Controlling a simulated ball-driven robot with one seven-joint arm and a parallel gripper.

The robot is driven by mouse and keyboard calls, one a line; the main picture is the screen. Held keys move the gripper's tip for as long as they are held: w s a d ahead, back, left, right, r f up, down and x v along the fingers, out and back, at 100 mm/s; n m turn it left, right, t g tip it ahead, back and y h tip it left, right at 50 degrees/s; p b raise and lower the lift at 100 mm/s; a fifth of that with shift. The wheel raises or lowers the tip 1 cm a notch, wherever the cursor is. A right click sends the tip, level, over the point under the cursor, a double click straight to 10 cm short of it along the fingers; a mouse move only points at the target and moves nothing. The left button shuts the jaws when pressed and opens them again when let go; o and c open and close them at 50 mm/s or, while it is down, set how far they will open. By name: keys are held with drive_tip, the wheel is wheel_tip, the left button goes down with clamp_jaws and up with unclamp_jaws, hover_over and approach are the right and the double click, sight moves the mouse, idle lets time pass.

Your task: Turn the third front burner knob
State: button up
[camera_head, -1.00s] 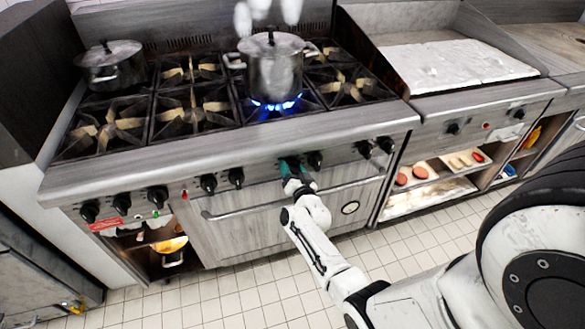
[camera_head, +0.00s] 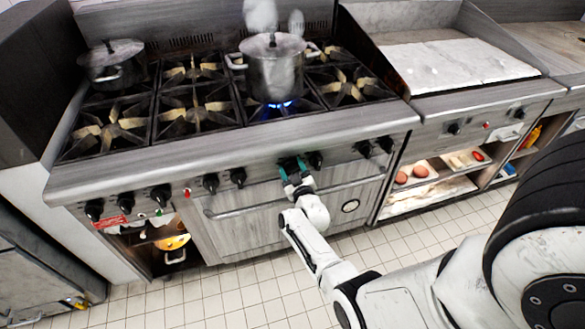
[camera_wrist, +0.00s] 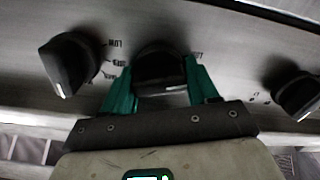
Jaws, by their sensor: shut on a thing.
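My gripper (camera_head: 296,172) is at the stove's front panel, its green fingers shut on a black burner knob. In the wrist view the gripper (camera_wrist: 163,88) has one finger on each side of this knob (camera_wrist: 160,68), which covers its own dial marks. A neighbouring knob (camera_wrist: 68,62) with printed marks stands to its left, and another knob (camera_wrist: 297,95) to its right. In the head view a free knob (camera_head: 316,160) is just right of the gripper. A lidded steel pot (camera_head: 273,70) steams over a small blue flame (camera_head: 279,104).
A second lidded pot (camera_head: 113,66) stands at the back left of the stove. An oven door handle (camera_head: 235,213) runs below the gripper. A griddle (camera_head: 455,66) adjoins on the right. The tiled floor (camera_head: 230,300) in front is open.

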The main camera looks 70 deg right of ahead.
drive_tip(key=shift+n, duration=0.6)
drive_tip(key=o, duration=1)
drive_tip(key=shift+a, duration=0.1)
drive_tip(key=shift+p+v, duration=2.6)
drive_tip(key=shift+v, duration=2.8)
